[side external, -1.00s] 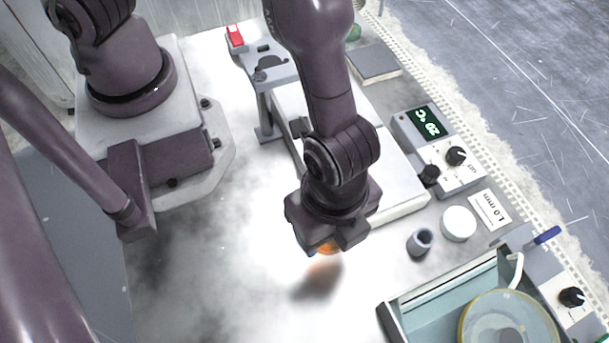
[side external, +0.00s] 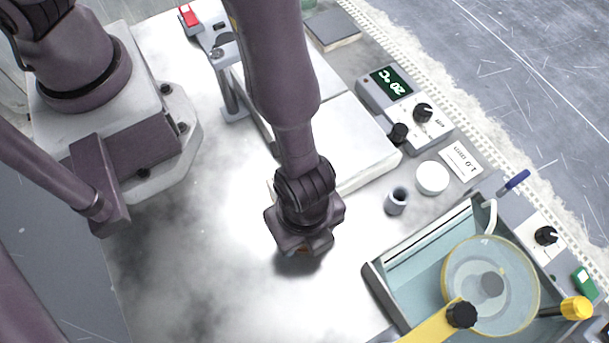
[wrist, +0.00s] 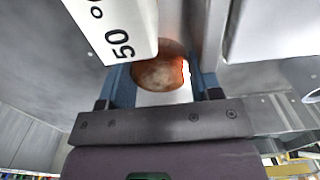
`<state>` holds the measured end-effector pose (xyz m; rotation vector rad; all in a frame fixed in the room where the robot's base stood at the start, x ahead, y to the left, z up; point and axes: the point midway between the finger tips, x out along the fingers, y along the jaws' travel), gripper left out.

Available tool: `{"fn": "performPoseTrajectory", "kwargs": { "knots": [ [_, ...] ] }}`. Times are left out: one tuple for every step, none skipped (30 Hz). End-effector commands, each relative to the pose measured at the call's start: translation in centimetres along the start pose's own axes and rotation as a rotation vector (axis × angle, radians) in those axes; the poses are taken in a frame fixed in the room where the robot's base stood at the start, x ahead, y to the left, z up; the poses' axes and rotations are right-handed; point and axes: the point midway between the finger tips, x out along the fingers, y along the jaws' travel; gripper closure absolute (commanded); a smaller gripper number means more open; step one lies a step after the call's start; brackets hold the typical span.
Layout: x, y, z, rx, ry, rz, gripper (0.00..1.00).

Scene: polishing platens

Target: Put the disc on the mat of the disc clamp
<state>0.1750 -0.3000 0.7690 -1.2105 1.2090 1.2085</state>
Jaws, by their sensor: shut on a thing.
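My gripper (side external: 303,250) points down low over the pale bench in the side view, left of the small grey cup. It is shut on the disc, an orange-brown round piece seen between its blue fingers in the wrist view (wrist: 158,70). A grey stand (side external: 229,95) with a notched top and a red piece (side external: 188,15) is at the upper left. A dark square pad (side external: 333,30) lies at the top. I cannot tell which is the disc clamp's mat.
A white slab (side external: 350,140) lies behind my gripper. A control box reading 20 °C (side external: 391,81), a grey cup (side external: 396,201) and a white round lid (side external: 432,178) stand to the right. A teal basin (side external: 420,272) with a yellow-rimmed platen fills the lower right. Bench in front is clear.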

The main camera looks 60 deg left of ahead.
Motion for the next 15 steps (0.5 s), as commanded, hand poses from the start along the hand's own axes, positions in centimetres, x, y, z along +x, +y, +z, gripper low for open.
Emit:
{"fn": "performPoseTrajectory", "kwargs": {
  "knots": [
    [0.03, 0.0, 0.01, 0.0, 0.0, 0.0, 0.68],
    [0.1, 0.0, 0.02, 0.0, -0.001, 0.0, 0.68],
    [0.23, 0.01, 0.02, 0.0, -0.001, 0.0, 0.68],
    [0.33, 0.01, 0.03, 0.0, -0.001, 0.001, 0.68],
    [0.29, 0.0, 0.04, 0.0, -0.001, 0.0, 0.35],
    [0.28, -0.01, 0.04, -0.001, -0.001, 0.0, 0.26],
    [0.27, -0.01, 0.04, -0.001, -0.001, 0.0, 0.19],
    [0.27, -0.01, 0.04, -0.001, -0.001, 0.0, 0.16],
    [0.26, 0.0, 0.04, -0.001, -0.001, 0.0, 0.16],
    [0.26, -0.01, 0.04, -0.001, -0.001, 0.0, 0.16],
    [0.26, 0.0, 0.04, -0.001, -0.001, 0.0, 0.16],
    [0.26, 0.0, 0.04, -0.001, -0.001, 0.001, 0.16],
    [0.26, 0.0, 0.04, -0.001, -0.001, 0.001, 0.16],
    [0.25, 0.0, 0.04, -0.001, -0.001, 0.001, 0.16],
    [0.22, -0.01, 0.03, -0.001, -0.001, 0.0, 0.16]
  ]
}}
